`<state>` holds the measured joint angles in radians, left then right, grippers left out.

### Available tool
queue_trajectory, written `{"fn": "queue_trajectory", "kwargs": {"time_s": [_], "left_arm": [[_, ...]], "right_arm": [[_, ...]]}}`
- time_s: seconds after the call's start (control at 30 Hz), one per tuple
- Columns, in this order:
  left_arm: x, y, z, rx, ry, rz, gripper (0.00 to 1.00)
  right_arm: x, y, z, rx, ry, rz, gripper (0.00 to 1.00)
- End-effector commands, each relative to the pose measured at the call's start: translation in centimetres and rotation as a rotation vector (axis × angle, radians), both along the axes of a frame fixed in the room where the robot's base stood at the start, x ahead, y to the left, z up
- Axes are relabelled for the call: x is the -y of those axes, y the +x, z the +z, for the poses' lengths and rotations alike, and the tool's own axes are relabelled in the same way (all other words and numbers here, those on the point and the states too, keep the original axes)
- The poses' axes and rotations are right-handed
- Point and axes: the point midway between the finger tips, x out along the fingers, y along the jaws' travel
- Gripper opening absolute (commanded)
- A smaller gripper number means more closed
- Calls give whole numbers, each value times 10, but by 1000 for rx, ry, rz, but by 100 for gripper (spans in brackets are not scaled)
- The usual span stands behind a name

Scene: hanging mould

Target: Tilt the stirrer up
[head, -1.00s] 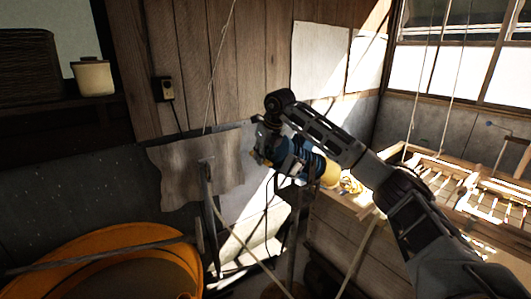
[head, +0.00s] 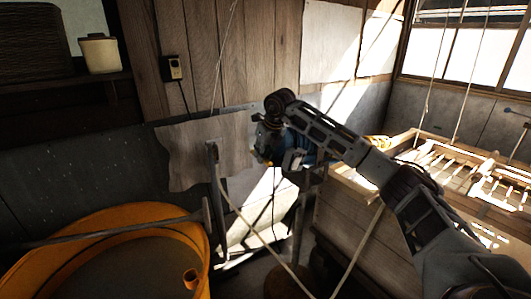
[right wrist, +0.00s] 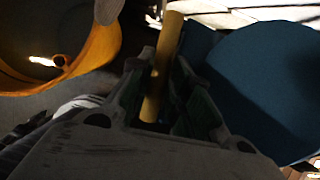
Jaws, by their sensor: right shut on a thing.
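My right gripper (head: 268,152) is in the middle of the head view, its wrist bent downward, with blue and yellow parts partly hidden by the arm. In the right wrist view its fingers (right wrist: 162,75) are closed around a yellow-brown rod (right wrist: 167,45), which looks like the stirrer's handle. The rod runs up the picture from between the fingers. My left gripper is in neither view.
An orange tub (head: 120,218) stands at lower left, a bar across it and a small brown cylinder (head: 190,279) inside. A grey post (head: 216,185) stands between tub and gripper. A wooden vat (head: 345,210) is at right. A pale board (head: 195,150) is behind.

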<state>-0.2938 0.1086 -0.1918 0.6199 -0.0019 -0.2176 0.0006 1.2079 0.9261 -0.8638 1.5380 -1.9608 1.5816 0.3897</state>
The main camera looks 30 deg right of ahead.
Motion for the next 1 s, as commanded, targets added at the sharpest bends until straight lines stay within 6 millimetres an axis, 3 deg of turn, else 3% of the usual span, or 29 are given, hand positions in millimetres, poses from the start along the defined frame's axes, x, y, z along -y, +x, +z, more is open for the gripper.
{"fn": "queue_trajectory", "kwargs": {"time_s": [0.03, 0.33, 0.37, 0.5, 1.0], "left_arm": [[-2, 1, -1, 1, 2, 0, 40], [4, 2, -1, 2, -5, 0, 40], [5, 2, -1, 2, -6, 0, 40], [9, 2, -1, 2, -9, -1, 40], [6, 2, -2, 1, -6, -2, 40]], "right_arm": [[-11, -3, -14, -24, 5, 17, 0], [-12, -4, -16, -29, 4, 20, 0], [-12, -4, -16, -30, 4, 20, 23], [-11, -4, -16, -31, 2, 19, 41], [-8, -4, -17, -33, 1, 12, 41]]}}
